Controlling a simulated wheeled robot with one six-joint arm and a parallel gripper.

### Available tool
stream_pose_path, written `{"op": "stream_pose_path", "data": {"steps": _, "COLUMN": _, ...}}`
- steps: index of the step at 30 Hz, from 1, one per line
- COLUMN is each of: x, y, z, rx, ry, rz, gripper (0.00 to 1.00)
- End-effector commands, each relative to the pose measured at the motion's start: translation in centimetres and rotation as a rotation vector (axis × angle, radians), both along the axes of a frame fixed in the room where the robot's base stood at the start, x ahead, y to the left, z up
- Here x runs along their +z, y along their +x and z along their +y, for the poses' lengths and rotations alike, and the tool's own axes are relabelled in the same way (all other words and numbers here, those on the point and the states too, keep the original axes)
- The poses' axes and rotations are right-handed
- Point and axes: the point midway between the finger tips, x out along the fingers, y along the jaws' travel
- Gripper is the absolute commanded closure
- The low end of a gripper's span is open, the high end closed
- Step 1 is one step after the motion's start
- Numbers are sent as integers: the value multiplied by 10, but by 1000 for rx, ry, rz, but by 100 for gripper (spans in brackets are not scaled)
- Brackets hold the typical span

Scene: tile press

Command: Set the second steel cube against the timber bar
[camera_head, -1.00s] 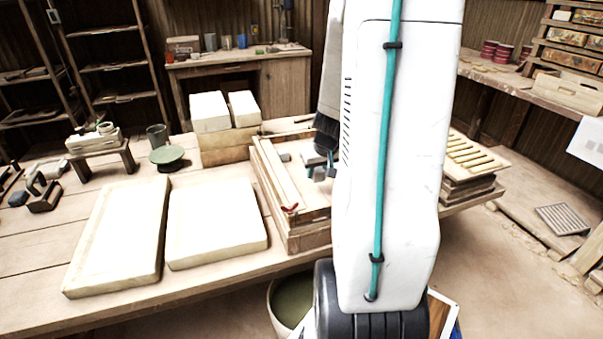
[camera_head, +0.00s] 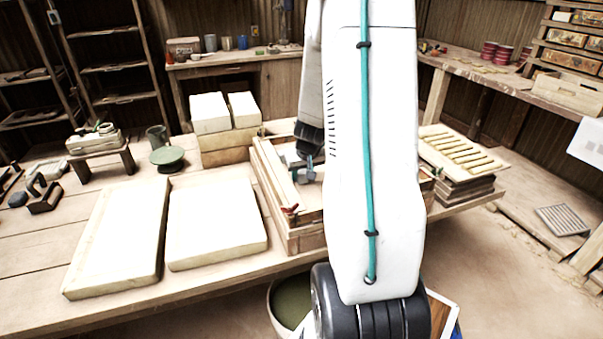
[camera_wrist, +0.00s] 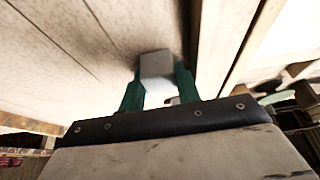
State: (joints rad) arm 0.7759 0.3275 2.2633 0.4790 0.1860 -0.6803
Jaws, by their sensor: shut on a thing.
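My gripper (camera_wrist: 158,80) has green fingers and is shut on a light grey steel cube (camera_wrist: 156,62) in the wrist view. In the head view my gripper (camera_head: 305,168) is low inside the wooden frame (camera_head: 304,238), near its left side. The timber bar (camera_head: 276,178) runs lengthwise along the frame's left side. In the wrist view the bar (camera_wrist: 222,45) lies right of the cube, with a dark shadowed strip between them; I cannot tell whether they touch. The other steel cube is not clearly visible; my gripper and arm hide part of the frame's inside.
A red clamp (camera_head: 290,209) sits at the frame's near left corner. Two pale slabs (camera_head: 215,222) lie left of the frame, and pale blocks (camera_head: 210,113) are stacked behind. A ribbed board (camera_head: 460,150) lies on a stack to the right. My arm blocks the view of the frame's right part.

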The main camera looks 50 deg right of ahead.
Motion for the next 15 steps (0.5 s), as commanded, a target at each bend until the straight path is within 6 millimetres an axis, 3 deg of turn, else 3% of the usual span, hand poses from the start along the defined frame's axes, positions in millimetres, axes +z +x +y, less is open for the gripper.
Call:
{"op": "stream_pose_path", "data": {"steps": 3, "x": -3, "y": 0, "z": 0, "rx": -1, "ry": 0, "rz": 0, "gripper": 100}}
{"op": "stream_pose_path", "data": {"steps": 4, "x": -3, "y": 0, "z": 0, "rx": 1, "ry": 1, "rz": 1, "gripper": 65}}
{"op": "stream_pose_path", "data": {"steps": 5, "x": -3, "y": 0, "z": 0, "rx": 1, "ry": 0, "rz": 0, "gripper": 58}}
{"op": "stream_pose_path", "data": {"steps": 15, "x": -1, "y": 0, "z": 0, "rx": 0, "ry": 0, "rz": 0, "gripper": 58}}
